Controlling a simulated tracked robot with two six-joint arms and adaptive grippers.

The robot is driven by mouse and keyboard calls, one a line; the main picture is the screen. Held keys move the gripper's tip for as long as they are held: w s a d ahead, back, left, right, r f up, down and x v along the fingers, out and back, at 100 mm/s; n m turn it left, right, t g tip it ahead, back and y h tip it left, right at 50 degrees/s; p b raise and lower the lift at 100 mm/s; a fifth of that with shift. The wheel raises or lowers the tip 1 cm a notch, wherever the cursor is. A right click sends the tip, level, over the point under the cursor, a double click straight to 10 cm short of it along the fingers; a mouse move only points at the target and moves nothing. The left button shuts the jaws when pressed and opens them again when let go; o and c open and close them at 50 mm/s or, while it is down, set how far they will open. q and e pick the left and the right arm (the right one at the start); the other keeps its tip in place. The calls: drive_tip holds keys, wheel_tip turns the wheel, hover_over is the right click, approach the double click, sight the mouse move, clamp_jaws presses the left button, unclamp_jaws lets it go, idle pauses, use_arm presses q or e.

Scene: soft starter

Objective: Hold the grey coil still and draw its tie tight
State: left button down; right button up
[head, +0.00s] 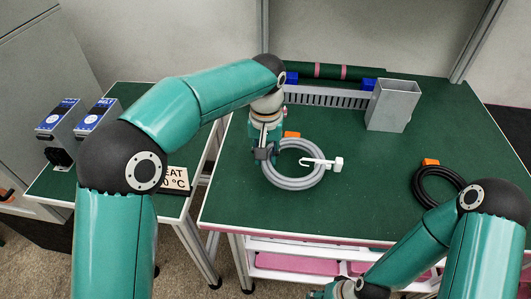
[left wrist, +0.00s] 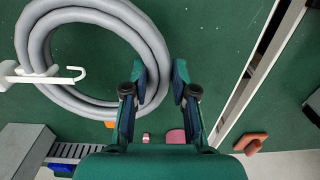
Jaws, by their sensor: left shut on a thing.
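The grey coil (head: 306,184) lies flat on the green table top. Its white tie (head: 323,162) crosses the coil's right side, with a square head outside the ring and a hooked tail reaching into the middle. My left gripper (head: 265,153) is at the coil's left side, shut on its strands. In the left wrist view, the left gripper's fingers (left wrist: 159,95) stand either side of the coil (left wrist: 158,55), and the tie (left wrist: 45,74) is at the far side of the ring. My right gripper (head: 322,293) is mostly cut off at the bottom edge, so its jaws do not show.
A black coil (head: 423,197) with an orange tag lies at the right. A grey open box (head: 392,105) and a slotted grey duct (head: 325,97) stand at the back. Two blue-labelled units (head: 95,116) stand on the left side table. The green top in front of the coil is free.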

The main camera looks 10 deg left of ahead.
use_arm(q)
drive_tip(key=shift+f+b, duration=1.5)
drive_tip(key=shift+f, duration=0.9)
